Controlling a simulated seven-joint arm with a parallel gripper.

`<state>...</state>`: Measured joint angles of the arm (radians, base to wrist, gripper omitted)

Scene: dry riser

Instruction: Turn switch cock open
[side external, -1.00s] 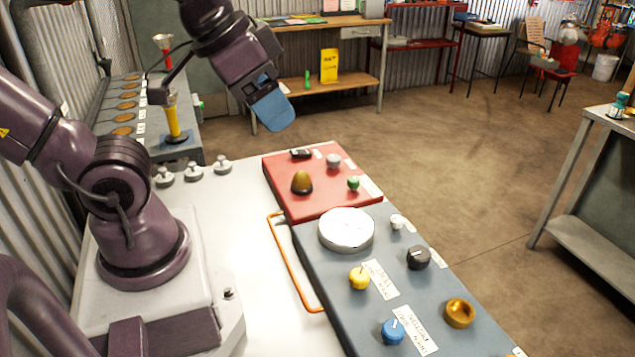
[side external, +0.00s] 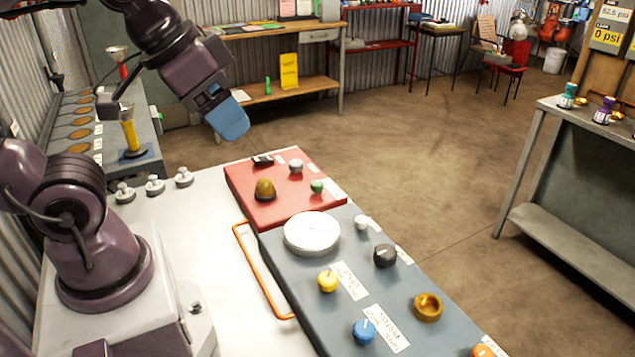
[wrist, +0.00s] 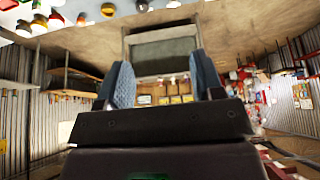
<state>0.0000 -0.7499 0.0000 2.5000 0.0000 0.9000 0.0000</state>
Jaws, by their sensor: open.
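My gripper (side external: 228,118) hangs in the air beyond the red panel, with blue finger pads. In the wrist view its two pads (wrist: 163,82) stand apart with nothing held between them. I cannot tell for sure which fitting is the switch cock. On the grey bench at the right stand a teal-handled fitting (side external: 567,96) and a purple-handled fitting (side external: 605,110), both on brass-coloured parts. They are far from my gripper. The wrist view looks toward a bench (wrist: 163,52), seen upside down; small fittings near it are too small to tell apart.
A red panel (side external: 240,180) and a blue-grey panel (side external: 395,310) with several knobs lie in front of my base. An orange rail (side external: 262,275) runs beside them. Signs (side external: 612,28) reading psi hang above the right bench (side external: 580,120). Open floor (side external: 400,150) lies between.

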